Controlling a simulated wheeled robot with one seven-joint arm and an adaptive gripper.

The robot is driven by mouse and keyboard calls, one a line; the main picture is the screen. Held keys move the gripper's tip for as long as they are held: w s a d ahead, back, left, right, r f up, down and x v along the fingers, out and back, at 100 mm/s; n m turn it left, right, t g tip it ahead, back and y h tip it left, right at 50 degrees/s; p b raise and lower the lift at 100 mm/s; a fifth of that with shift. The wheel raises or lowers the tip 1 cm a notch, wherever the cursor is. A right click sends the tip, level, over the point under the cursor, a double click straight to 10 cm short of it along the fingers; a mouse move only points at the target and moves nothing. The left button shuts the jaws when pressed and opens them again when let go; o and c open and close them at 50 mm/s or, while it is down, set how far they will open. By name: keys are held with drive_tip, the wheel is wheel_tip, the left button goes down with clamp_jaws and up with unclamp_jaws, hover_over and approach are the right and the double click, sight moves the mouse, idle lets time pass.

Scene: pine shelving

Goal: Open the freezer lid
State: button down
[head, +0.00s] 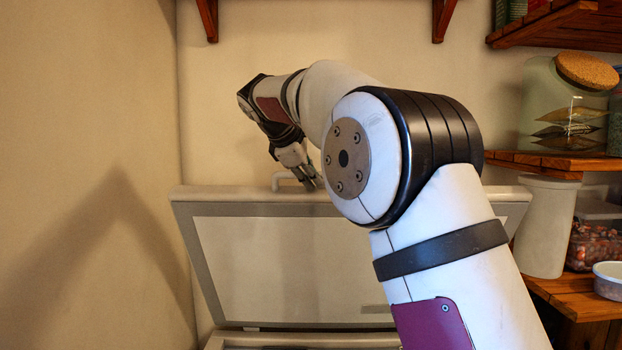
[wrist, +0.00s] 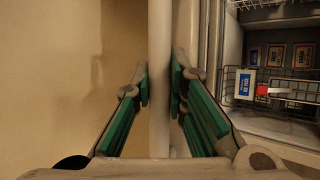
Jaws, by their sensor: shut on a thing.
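The freezer lid (head: 280,265) stands raised and tilted in the head view, its pale inner panel facing me. Its light handle (head: 282,177) rises above the lid's top edge. My gripper (head: 308,180) reaches down to the handle from above. In the wrist view the handle bar (wrist: 160,45) runs between the green finger pads, and my gripper (wrist: 159,95) is shut on it. My arm hides the lid's right part in the head view.
The wrist view shows the open freezer interior (wrist: 275,85) with wire baskets and packages. A wall (head: 80,180) stands close on the left. On the right, wooden shelves (head: 540,161) hold a corked glass jar (head: 545,105), a white vase (head: 543,225) and a white bowl (head: 608,284).

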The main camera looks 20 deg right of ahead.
drive_tip(key=c, duration=1.6)
unclamp_jaws()
drive_tip(key=shift+o, duration=0.2)
drive_tip(key=v, duration=1.2)
drive_tip(key=shift+s, duration=0.1)
